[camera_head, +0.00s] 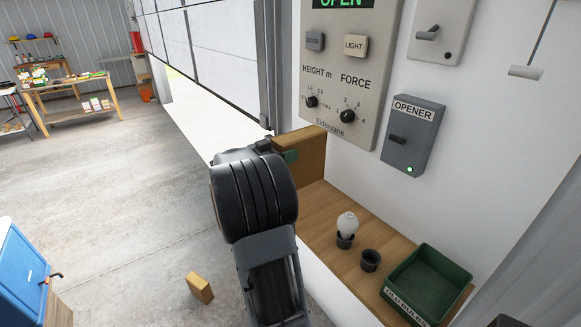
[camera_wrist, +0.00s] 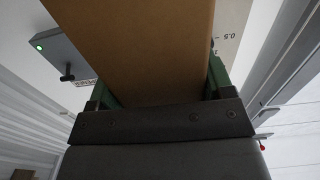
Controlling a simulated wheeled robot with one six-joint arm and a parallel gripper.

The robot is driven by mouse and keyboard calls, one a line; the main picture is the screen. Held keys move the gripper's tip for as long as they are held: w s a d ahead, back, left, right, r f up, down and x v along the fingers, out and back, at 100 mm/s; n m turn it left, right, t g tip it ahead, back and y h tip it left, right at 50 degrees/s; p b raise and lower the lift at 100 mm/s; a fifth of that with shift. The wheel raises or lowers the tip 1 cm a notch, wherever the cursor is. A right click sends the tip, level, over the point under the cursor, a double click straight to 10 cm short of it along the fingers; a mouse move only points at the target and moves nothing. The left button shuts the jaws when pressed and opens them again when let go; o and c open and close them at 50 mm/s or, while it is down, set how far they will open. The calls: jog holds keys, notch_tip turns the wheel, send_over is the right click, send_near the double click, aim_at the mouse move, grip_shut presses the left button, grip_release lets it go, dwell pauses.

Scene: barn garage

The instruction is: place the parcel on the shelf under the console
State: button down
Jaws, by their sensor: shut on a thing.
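My gripper (camera_head: 288,155) is shut on the parcel (camera_head: 312,155), a brown cardboard box, at the left end of the shelf. In the wrist view the parcel (camera_wrist: 140,45) fills the upper middle between the green fingers of my gripper (camera_wrist: 160,88). The wooden shelf (camera_head: 325,207) runs along the white wall under the grey console (camera_head: 345,75). My arm hides part of the parcel and the shelf's left front. I cannot tell whether the parcel touches the shelf.
On the shelf stand a white bulb (camera_head: 347,224) in a dark cup, an empty dark cup (camera_head: 370,261) and a green OLD BULBS bin (camera_head: 430,280). The opener box (camera_head: 412,135) juts from the wall. A small brown block (camera_head: 200,288) lies on the floor.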

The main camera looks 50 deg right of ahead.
jog(key=shift+s+d+f, duration=0.1)
jog(key=shift+d+f, duration=0.4)
jog(key=shift+f, duration=0.55)
jog(key=shift+s+d+f, duration=0.1)
jog(key=shift+d+f, duration=0.35)
jog(key=shift+f, duration=0.55)
jog(key=shift+s+d+f, duration=0.1)
jog(key=shift+d+f, duration=0.4)
jog(key=shift+f, duration=0.7)
grip_release()
jog(key=shift+f, duration=0.15)
